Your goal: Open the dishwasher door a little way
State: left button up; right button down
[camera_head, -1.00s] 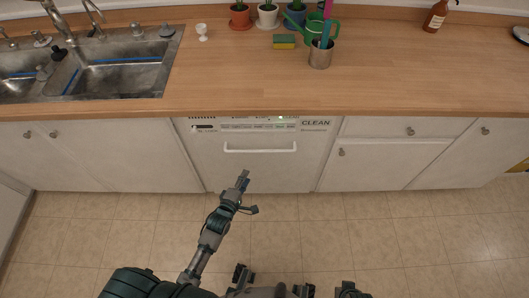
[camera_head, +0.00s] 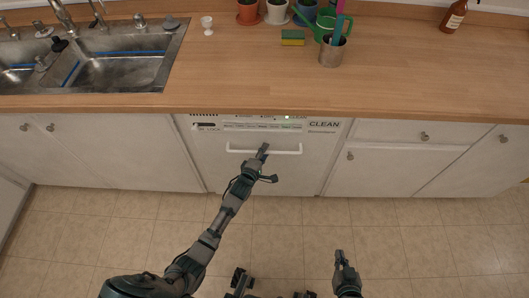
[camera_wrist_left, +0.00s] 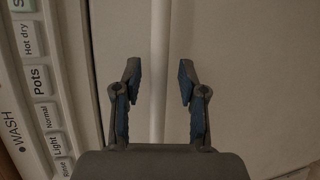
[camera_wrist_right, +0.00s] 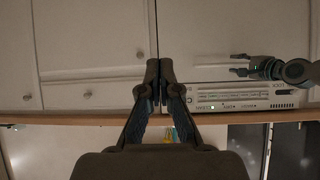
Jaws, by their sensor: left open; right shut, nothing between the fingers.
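The white dishwasher door (camera_head: 218,172) is closed under the counter, with a button panel (camera_head: 262,126) along its top and a white horizontal bar handle (camera_head: 285,152) below it. My left gripper (camera_head: 264,150) is open in front of the handle. In the left wrist view the handle (camera_wrist_left: 159,60) runs between the two open fingers (camera_wrist_left: 158,85); I cannot tell how deep it sits between them. My right gripper (camera_head: 341,258) is shut and empty, low and apart from the door. It also shows shut in the right wrist view (camera_wrist_right: 159,75).
A wooden counter (camera_head: 240,80) overhangs the front, with a steel sink (camera_head: 120,60) at left. A metal cup (camera_head: 332,52), a sponge (camera_head: 292,38) and potted plants stand on it. White cabinets (camera_head: 400,165) flank the dishwasher. The tiled floor in front is clear.

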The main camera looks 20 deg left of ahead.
pick_arm(q)
jog(key=shift+a, duration=0.1)
grip_shut()
